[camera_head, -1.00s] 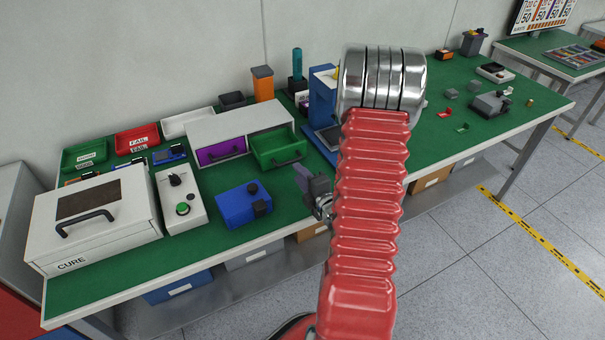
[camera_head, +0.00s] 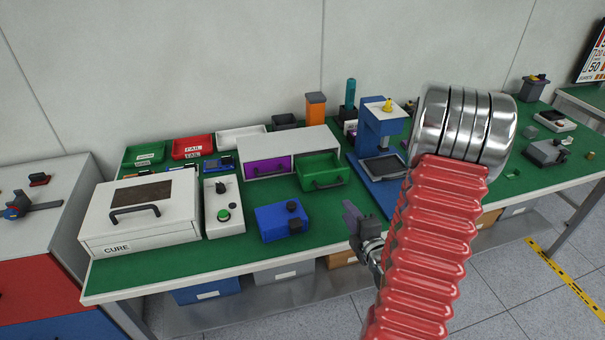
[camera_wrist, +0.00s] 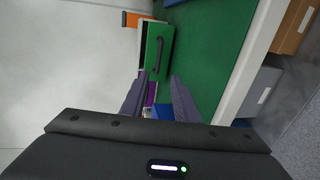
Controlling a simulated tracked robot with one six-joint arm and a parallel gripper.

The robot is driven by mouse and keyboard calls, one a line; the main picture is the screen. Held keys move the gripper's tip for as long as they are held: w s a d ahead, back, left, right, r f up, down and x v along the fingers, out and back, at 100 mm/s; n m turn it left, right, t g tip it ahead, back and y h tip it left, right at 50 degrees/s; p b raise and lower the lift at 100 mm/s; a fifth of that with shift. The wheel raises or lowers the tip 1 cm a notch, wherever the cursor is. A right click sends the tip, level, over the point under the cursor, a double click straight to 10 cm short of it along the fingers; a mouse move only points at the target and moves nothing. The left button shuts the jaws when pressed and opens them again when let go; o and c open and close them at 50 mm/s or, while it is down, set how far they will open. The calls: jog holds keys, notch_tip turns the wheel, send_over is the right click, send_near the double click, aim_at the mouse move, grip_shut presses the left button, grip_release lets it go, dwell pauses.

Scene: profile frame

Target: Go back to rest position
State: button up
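My gripper (camera_head: 352,218) hangs at the front of the green workbench (camera_head: 240,256), right of the blue box (camera_head: 281,221), partly hidden by my red ribbed arm. In the wrist view, the two dark fingers of my gripper (camera_wrist: 158,82) are apart. No held object shows between them. The open green drawer (camera_wrist: 160,48) lies beyond the fingertips in that view; it also shows in the head view (camera_head: 322,172), in the white drawer unit.
The white CURE box (camera_head: 140,228) and a control box with a green button (camera_head: 223,215) stand at left. A blue press-like fixture (camera_head: 378,140) stands behind my arm. A grey-topped cabinet (camera_head: 40,215) stands left of the bench. The floor in front right looks clear.

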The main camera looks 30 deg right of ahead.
jog(key=shift+w, duration=0.1)
jog(key=shift+w+a+r+g, duration=0.3)
jog(key=shift+w+r, duration=0.1)
jog(key=shift+w, duration=0.1)
jog(key=w+a+r+m+g, duration=0.1)
jog(key=a+r+m+g, duration=0.4)
jog(key=a+r+m, duration=0.5)
jog(key=s+a+r+m+g+y, duration=0.2)
jog(key=s+a+r, duration=0.2)
jog(key=s+a, duration=0.4)
jog(key=s+a+r+m+g+y, duration=0.1)
jog(key=s+a+r+m+y, duration=0.1)
jog(key=s+a+r, duration=0.3)
jog(key=s+a, duration=0.3)
jog(key=a, duration=0.4)
jog(key=shift+m+g, duration=0.4)
jog(key=shift+r, duration=0.1)
